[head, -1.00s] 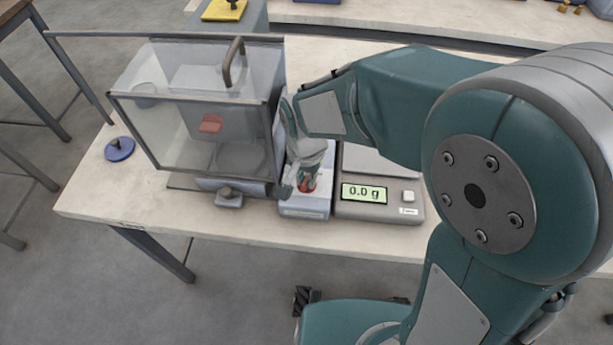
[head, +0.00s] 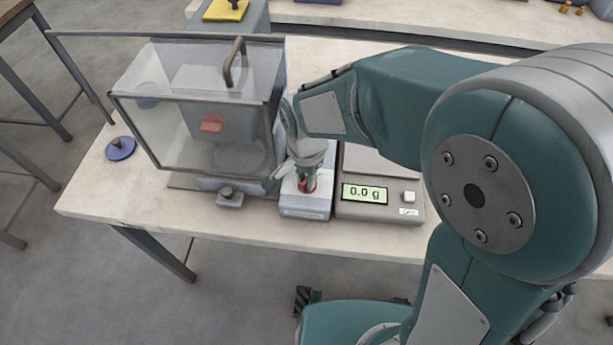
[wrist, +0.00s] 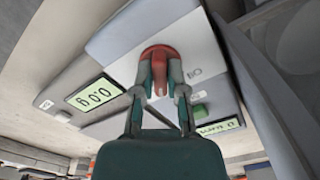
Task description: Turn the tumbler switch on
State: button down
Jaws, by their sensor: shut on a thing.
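The tumbler switch is a red knob (wrist: 159,58) on top of a pale grey box (head: 305,206) between the clear enclosure and the scale. In the head view, only a little of its red base shows under my gripper (head: 308,180). In the wrist view, my gripper (wrist: 159,86) has one finger on each side of the knob's raised grip and is shut on it. Some lettering beside the knob is too small to read surely. A green button (wrist: 200,112) and a small lit display (wrist: 219,128) are also on the box.
A clear-walled enclosure (head: 190,130) with a handled lid stands close left of the box. A scale (head: 378,207) reading 0.0 g stands close on the right. A blue knobbed disc (head: 120,149) lies at the table's left. The front table strip is clear.

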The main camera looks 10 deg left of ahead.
aim_at(304, 179)
jog(key=c, duration=0.7)
grip_release()
jog(key=shift+s+f, duration=0.1)
jog(key=shift+a, duration=0.15)
notch_tip(304, 179, up, 12)
jog(key=shift+a, duration=0.1)
jog(key=s+d+r+n+t, duration=0.1)
jog(key=s+d+n+t, duration=0.1)
jog(key=d, duration=0.5)
jog(key=s+d+r+n+t, duration=0.1)
jog(key=s+d+r+n, duration=0.1)
jog(key=s+d, duration=0.2)
jog(key=s+d+r+n+t, duration=0.1)
jog(key=s+d+n+t, duration=0.1)
jog(key=d, duration=0.8)
jog(key=shift+s+d+r+t, duration=0.15)
jog(key=shift+s+r+t, duration=0.2)
jog(key=shift+s, duration=0.3)
